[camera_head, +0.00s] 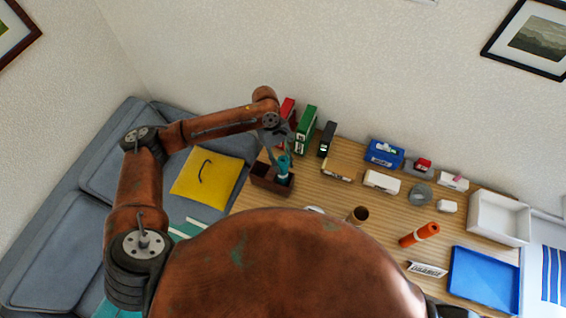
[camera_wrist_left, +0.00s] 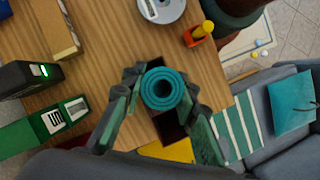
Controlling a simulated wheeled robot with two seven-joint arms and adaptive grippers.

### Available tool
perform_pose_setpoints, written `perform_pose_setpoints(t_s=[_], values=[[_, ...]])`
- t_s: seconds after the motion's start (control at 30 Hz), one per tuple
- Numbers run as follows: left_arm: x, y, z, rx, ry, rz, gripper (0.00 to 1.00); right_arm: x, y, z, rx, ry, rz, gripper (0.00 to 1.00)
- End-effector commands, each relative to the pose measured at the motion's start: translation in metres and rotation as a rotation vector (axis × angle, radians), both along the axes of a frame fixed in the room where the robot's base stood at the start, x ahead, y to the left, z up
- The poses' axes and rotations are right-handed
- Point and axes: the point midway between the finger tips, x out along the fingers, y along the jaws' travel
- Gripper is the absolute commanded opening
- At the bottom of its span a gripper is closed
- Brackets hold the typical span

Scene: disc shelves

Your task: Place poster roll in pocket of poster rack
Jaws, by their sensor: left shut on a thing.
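A teal poster roll (camera_head: 285,162) stands roughly upright in my left gripper (camera_head: 281,150). The wrist view shows the roll (camera_wrist_left: 162,88) end-on, with its hollow centre, between the two fingers of my left gripper (camera_wrist_left: 160,95), which are shut on it. A dark brown poster rack (camera_head: 260,178) with open pockets stands at the table's left edge. The roll is at the rack's right-hand pocket; I cannot tell how deep its lower end is. The rack (camera_wrist_left: 168,130) is partly hidden behind the roll and fingers in the wrist view. My right gripper is not in view.
An orange roll (camera_head: 420,235), a brown tube (camera_head: 357,215), a blue tray (camera_head: 484,280) and a white bin (camera_head: 498,218) are farther right. A grey sofa (camera_head: 120,170) with a yellow bag (camera_head: 208,175) adjoins the table's left.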

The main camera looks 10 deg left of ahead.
Motion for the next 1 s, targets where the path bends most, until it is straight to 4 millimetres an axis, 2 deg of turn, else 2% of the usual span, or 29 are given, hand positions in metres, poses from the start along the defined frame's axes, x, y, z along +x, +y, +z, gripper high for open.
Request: perform_pose_setpoints(t_s=[0.33,0.37,0.6,0.9,1.0], values=[[0.0001,-0.0003,-0.0023,-0.001,-0.001,-0.001,0.01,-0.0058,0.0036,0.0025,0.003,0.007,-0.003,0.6],[0.0005,-0.0003,-0.0025,-0.001,-0.002,-0.001,0.29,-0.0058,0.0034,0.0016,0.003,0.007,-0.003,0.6],[0.0004,-0.0002,-0.0027,0.0,-0.002,-0.001,0.45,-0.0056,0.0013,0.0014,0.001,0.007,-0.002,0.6],[0.0008,-0.0001,-0.0014,-0.001,-0.002,0.0,0.45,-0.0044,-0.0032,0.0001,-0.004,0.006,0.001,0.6],[0.0035,0.0018,0.0064,-0.001,-0.003,0.001,0.45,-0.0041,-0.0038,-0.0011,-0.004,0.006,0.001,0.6]])
